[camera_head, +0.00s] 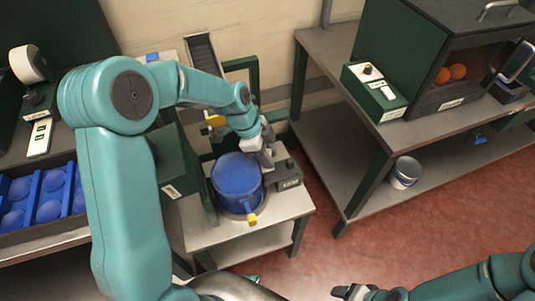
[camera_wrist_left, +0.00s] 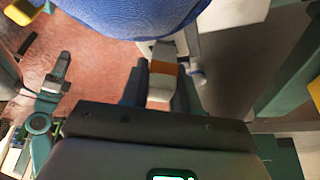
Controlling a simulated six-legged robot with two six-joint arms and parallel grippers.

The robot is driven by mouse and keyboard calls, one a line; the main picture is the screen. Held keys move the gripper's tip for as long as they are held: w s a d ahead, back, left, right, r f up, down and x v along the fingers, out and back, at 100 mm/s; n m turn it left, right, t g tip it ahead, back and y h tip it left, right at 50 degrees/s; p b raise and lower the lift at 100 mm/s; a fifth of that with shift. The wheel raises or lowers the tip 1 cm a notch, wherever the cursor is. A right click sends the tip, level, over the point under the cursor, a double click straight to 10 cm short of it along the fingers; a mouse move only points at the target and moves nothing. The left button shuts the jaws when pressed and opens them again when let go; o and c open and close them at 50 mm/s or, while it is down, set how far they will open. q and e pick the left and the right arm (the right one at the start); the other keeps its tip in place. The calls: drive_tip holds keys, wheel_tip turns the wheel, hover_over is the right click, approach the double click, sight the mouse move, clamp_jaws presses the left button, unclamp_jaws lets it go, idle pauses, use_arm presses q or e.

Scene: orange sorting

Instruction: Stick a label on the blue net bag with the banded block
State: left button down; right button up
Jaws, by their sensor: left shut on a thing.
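The blue net bag (camera_head: 237,178) stands upright on a small grey table, with a yellow piece at its lower front. It also fills the top of the left wrist view (camera_wrist_left: 130,14). My left gripper (camera_head: 265,150) is at the bag's upper right side in the head view. In the wrist view it is shut on the banded block (camera_wrist_left: 162,84), which is pale with an orange band. The block's far end is close to the bag; I cannot tell whether they touch. My right gripper (camera_head: 352,291) is at the bottom edge, away from the bag; its jaw state is unclear.
A grey device (camera_head: 288,173) stands right of the bag on the small table (camera_head: 208,236). A dark green box (camera_head: 175,163) is to its left. A shelf (camera_head: 340,120) at right holds a cabinet with oranges. A white bucket (camera_head: 404,172) is on its lower level.

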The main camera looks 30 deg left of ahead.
use_arm(q)
drive_tip(key=shift+s, duration=0.1)
idle(0.5)
drive_tip(key=shift+r+p, duration=1.9)
drive_tip(key=shift+r, duration=1.6)
